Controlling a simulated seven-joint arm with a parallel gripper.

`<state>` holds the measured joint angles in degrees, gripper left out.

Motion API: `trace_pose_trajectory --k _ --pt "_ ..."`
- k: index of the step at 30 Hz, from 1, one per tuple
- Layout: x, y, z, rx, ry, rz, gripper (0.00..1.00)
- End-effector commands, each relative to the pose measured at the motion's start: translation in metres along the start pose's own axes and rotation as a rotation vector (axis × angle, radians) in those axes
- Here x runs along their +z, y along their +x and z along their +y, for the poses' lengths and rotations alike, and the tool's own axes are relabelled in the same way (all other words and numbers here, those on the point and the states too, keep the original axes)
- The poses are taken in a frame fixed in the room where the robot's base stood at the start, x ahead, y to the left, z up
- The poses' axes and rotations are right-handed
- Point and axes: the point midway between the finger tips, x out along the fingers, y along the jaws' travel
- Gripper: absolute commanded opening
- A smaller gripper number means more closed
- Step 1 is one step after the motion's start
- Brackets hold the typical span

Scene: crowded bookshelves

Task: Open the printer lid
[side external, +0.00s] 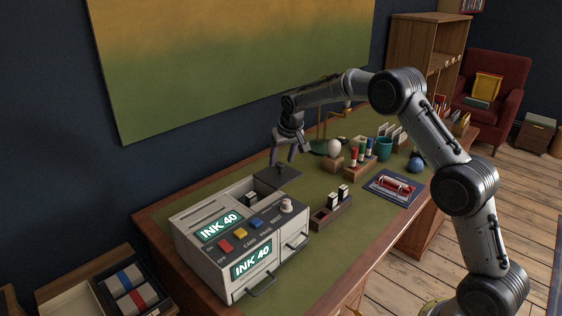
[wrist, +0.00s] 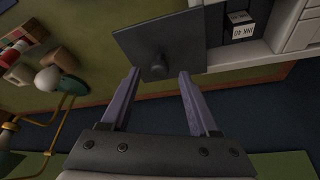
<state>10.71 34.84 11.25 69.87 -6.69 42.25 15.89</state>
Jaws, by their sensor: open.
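The printer (side external: 205,262) is a pale box with "INK 40" displays on the desk. Its dark square lid (side external: 277,177) juts out past the printer's far right corner, beside an uncovered bay. In the wrist view the lid (wrist: 140,36) has a round knob (wrist: 158,66) facing me. A cartridge marked "INK 40" (wrist: 241,27) shows in the bay beside the lid. My gripper (side external: 284,161) is open just above the lid. In the wrist view my gripper's fingertips (wrist: 159,72) are on either side of the knob, with gaps; contact with the lid is unclear.
A small holder with cartridges (side external: 332,208) stands right of the printer. A white bulb on a stand (side external: 334,150), colored tubes (side external: 360,157) and a teal cup (side external: 384,148) stand beyond. A blue mat (side external: 398,190) lies to the right. Green desktop is clear between them.

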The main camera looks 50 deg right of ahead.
Motion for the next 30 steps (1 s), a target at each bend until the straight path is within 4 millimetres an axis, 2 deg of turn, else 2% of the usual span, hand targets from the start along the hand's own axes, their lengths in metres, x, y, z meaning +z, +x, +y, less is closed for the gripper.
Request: trace_pose_trajectory --k 9,15,21,30 --pt "-0.001 -0.071 -0.001 -0.002 -0.001 0.006 0.61" --pt "-0.001 -0.104 0.0 -0.001 -0.001 0.004 0.61" --pt "0.0 -0.119 0.0 -0.001 -0.001 0.002 0.61" --pt "0.0 -0.12 0.0 0.0 -0.001 0.002 0.61"
